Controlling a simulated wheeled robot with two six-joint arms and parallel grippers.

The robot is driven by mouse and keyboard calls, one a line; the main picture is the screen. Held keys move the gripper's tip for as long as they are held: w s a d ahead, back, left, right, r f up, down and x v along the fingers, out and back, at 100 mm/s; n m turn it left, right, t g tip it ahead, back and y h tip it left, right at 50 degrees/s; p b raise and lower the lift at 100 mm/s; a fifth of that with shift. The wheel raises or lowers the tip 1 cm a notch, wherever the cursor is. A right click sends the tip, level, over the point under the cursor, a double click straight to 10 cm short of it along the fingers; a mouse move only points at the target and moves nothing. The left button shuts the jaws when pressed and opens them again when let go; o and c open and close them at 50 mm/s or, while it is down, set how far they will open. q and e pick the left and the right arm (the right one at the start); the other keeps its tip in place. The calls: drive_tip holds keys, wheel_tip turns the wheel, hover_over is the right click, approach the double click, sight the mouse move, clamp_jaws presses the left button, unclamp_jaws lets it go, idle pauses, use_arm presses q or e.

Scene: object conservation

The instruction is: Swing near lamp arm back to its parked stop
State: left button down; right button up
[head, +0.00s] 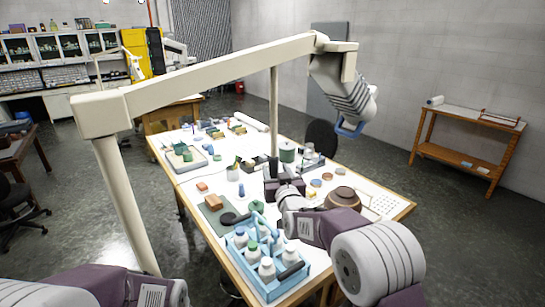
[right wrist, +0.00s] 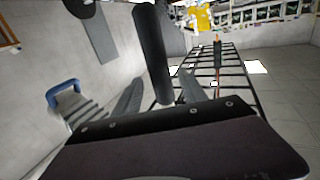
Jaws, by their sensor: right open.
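The near lamp arm (head: 215,75) is a cream beam that runs from a post at the left to an elbow at the upper right. Its ribbed grey lamp head (head: 345,92) hangs there with a blue loop handle (head: 349,129); the handle also shows at the left of the right wrist view (right wrist: 63,92). A thin pale rod (head: 273,110) drops below the beam to a dark grip (head: 273,167). My right gripper (head: 284,187) is at the grip's lower end. In the right wrist view, the dark grip (right wrist: 152,55) stands between the open fingers (right wrist: 160,92); contact cannot be told. My left gripper is out of view.
Below the lamp arm, the worktable (head: 402,212) holds a blue caddy (head: 268,262) of bottles, a brown pot (head: 341,197) and several small items. A wooden side table (head: 465,142) stands at the right. Floor is clear between the tables.

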drive_tip(key=p+x, duration=0.2)
drive_tip(key=x, duration=0.2)
drive_tip(key=shift+w+a+r, duration=0.15)
drive_tip(key=shift+w+a, duration=0.1)
drive_tip(key=shift+w, duration=0.1)
drive_tip(key=shift+w+p, duration=0.2)
drive_tip(key=shift+p, duration=0.1)
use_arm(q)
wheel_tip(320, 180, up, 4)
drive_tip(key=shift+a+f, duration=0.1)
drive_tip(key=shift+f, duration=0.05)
use_arm(e)
clamp_jaws()
idle(0.4)
